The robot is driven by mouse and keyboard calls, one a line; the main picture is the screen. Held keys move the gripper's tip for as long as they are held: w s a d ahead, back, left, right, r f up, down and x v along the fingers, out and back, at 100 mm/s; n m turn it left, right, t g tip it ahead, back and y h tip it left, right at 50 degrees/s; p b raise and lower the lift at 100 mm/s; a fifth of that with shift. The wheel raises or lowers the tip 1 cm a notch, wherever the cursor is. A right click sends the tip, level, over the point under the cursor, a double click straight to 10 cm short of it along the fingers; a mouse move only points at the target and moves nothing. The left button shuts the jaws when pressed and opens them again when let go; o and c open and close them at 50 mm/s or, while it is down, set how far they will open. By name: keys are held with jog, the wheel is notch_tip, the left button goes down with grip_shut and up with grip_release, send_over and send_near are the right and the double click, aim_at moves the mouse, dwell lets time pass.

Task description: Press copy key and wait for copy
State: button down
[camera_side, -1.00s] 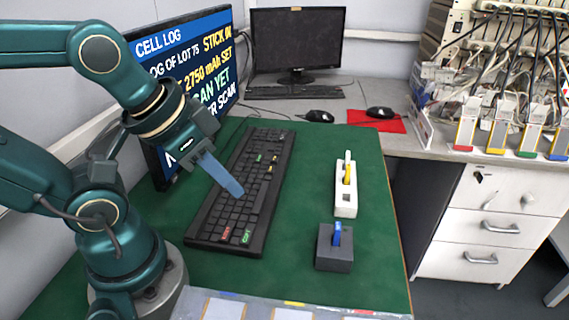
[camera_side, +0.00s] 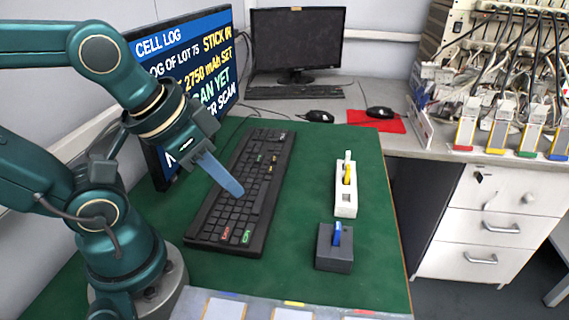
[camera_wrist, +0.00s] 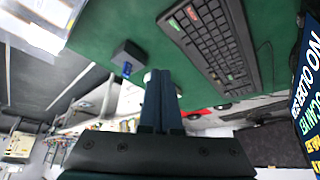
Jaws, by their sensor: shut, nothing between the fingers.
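The black keyboard (camera_side: 215,215) lies on the green mat. A red key (camera_side: 225,233) and a green key (camera_side: 246,236) with small lettering sit at its near end; I cannot clearly read which is the copy key. Whether the tips touch a key I cannot tell. The screen (camera_side: 190,62) reads "CELL LOG", with further lines partly hidden by my arm.
A dark block with a blue piece (camera_side: 334,255) and a white holder with a yellow piece (camera_side: 346,205) stand right of the keyboard. A tray edge (camera_side: 255,303) lies in front. A second monitor (camera_side: 297,40) and mice are behind. Green mat between keyboard and holders is clear.

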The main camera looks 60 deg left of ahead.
aim_at(245, 231)
jog(key=shift+w+a+f+n+g+h, duration=0.4)
jog(key=shift+w+a+n+g+h, duration=0.2)
jog(key=shift+n+g+h, duration=0.75)
jog(key=shift+w+a+f+n+g+h, duration=0.5)
jog(key=shift+n+g+h, duration=0.55)
jog(key=shift+h, duration=0.6)
jog(key=shift+w+a+f+n+g+h, duration=0.3)
jog(key=shift+w+a+n+g+h, duration=0.35)
jog(key=shift+n+g+h, duration=0.7)
jog(key=shift+s+t, duration=0.1)
jog(key=shift+t, duration=0.15)
jog(key=shift+f, duration=4.45)
